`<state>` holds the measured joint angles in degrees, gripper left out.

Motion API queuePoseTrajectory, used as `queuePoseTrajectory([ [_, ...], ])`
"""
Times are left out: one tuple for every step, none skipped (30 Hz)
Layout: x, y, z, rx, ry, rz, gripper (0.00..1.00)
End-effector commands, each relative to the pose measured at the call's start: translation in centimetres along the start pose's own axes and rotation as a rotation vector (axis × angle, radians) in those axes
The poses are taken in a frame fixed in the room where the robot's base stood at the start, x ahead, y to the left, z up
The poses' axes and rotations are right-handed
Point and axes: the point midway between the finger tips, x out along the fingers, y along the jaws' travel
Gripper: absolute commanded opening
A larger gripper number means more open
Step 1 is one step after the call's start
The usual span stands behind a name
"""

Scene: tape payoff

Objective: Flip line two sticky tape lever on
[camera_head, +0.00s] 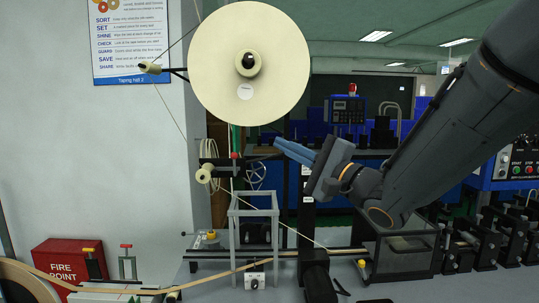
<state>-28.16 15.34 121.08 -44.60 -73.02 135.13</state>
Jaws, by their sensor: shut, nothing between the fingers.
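My gripper (279,148) is shut and empty, its blue fingers pointing left in mid-air at the centre of the view. A large cream tape reel (215,85) hangs to the upper left of it. A thin tape line runs from the guide rollers (204,174) down to the right. A small white box (255,281) with a dark toggle-like part sits low on the machine front, well below the gripper. I cannot tell whether this is the line two lever or how it is set. A red-topped part (235,156) stands left of the fingertips, apparently apart from them.
A grey open frame (235,212) stands below the gripper. A clear-sided bin (405,252) and several black clamps (485,240) are at right. A red fire point box (70,262) is at lower left. A control panel (347,110) stands behind.

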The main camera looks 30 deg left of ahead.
Motion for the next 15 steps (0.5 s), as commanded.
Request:
queuePoseTrajectory([
  [-0.7, -0.2, 0.0, -0.001, 0.0, -0.001, 0.0],
  [-1.0, -0.4, 0.1, -0.001, 0.0, 0.0, 0.0],
  [-1.3, -0.6, 0.1, -0.002, 0.0, -0.001, 0.0],
  [-1.5, -0.7, 0.1, -0.002, 0.0, -0.001, 0.0],
  [-1.7, -0.8, 0.2, -0.001, 0.0, -0.001, 0.0],
  [-1.9, -0.9, 0.2, -0.001, -0.001, 0.0, 0.0],
  [-2.0, -0.9, 0.3, 0.0, -0.001, 0.0, 0.0],
  [-2.1, -0.9, 0.3, 0.0, -0.002, 0.0, 0.0],
  [-2.2, -1.0, 0.3, 0.001, -0.002, 0.001, 0.0],
  [-2.2, -1.0, 0.4, 0.001, -0.002, 0.001, 0.0],
  [-2.2, -1.0, 0.4, 0.001, -0.003, 0.001, 0.0],
  [-2.2, -1.0, 0.4, 0.001, -0.003, 0.001, 0.0],
  [-2.2, -1.1, 0.4, 0.001, -0.003, 0.001, 0.0],
  [-2.2, -1.0, 0.4, 0.001, -0.003, 0.001, 0.0],
  [-2.2, -1.0, 0.4, 0.001, -0.003, 0.001, 0.0],
])
